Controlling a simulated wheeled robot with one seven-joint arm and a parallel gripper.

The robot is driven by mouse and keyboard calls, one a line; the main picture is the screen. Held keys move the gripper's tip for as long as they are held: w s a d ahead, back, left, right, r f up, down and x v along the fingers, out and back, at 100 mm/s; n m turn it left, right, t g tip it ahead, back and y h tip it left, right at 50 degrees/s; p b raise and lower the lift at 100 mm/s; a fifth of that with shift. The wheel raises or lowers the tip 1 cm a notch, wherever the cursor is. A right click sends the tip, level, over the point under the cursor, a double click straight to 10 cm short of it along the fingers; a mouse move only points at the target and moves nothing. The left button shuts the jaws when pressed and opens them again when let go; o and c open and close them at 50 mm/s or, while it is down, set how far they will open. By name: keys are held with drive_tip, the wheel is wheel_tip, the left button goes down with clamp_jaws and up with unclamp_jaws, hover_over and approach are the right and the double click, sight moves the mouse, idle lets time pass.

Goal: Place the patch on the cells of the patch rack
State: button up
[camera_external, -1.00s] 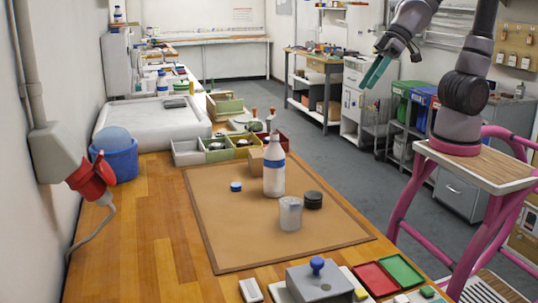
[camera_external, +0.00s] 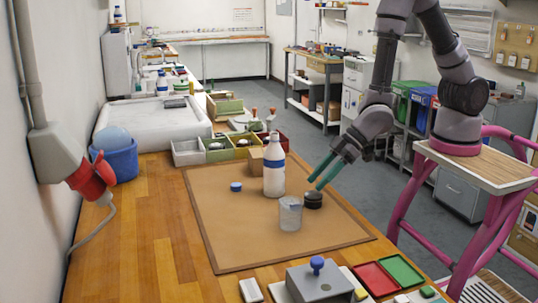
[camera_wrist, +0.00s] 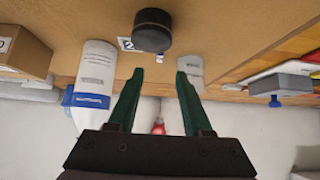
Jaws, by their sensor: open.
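My gripper (camera_external: 316,184) is open and empty, its two green fingers pointing down-left just above a round black object (camera_external: 313,200) on the brown mat (camera_external: 230,225). In the wrist view the fingertips (camera_wrist: 160,72) are apart, with the black object (camera_wrist: 152,32) beyond them. A small white and blue piece (camera_wrist: 163,56) and a white tag marked "2" (camera_wrist: 127,44) show beside that object. I cannot tell whether either is the patch. I cannot make out a patch rack with certainty in either view.
A translucent cup (camera_external: 290,214) and a white bottle with a blue band (camera_external: 273,170) stand close left of the gripper. A blue cap (camera_external: 236,187) lies farther left. A grey box with a blue knob (camera_external: 319,282) and red tray (camera_external: 374,280) sit in front. The mat's front left is clear.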

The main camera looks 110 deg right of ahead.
drive_tip(key=x, duration=0.8)
drive_tip(key=shift+w, duration=0.1)
clamp_jaws()
